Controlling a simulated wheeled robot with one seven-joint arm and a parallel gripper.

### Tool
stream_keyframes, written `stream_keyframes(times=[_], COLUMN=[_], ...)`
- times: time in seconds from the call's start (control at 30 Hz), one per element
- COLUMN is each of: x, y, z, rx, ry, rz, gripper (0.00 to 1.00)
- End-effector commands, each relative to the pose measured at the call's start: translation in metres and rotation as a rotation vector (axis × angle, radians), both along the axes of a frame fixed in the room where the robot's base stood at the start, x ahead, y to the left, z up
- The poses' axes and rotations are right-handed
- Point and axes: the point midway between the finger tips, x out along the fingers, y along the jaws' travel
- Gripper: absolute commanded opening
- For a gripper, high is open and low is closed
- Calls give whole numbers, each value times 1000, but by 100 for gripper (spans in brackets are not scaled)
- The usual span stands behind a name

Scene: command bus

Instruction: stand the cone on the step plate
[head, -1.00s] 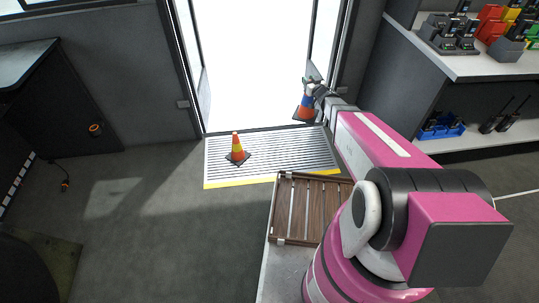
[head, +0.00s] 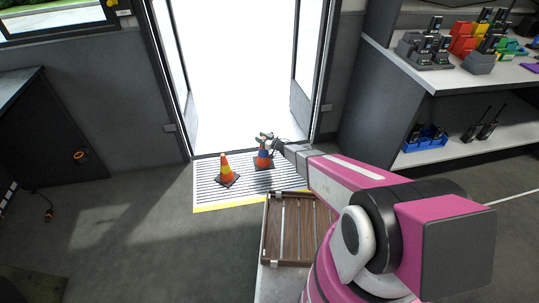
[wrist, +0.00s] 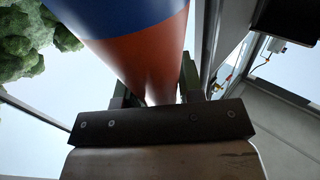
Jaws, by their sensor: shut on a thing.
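An orange cone with a blue band (head: 264,157) is in my gripper (head: 266,139), which is shut on its upper part. In the wrist view the cone (wrist: 140,45) fills the space between the jaws, and its base is out of sight. In the head view it looks about upright over the back right part of the ribbed step plate (head: 206,194), which has a yellow front edge. I cannot tell whether its base touches the plate. A second orange cone with a yellow band (head: 225,168) stands on the plate, to the left of the held one and apart from it.
A bright open doorway (head: 235,70) lies behind the plate. A slatted wooden rack (head: 285,235) on my base is in front of it. Shelves with radios (head: 470,85) stand at the right, a dark cabinet (head: 45,135) at the left.

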Motion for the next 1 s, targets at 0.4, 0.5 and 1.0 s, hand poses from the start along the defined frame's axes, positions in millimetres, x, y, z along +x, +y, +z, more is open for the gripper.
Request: stream_keyframes(times=[0.4,0.5,1.0], x=[24,25,25], y=[-70,-76,-77], z=[-44,-48,-88], rx=[0,0,1], ry=[0,0,0], rz=[-2,-2,-2], gripper=[0,0,0])
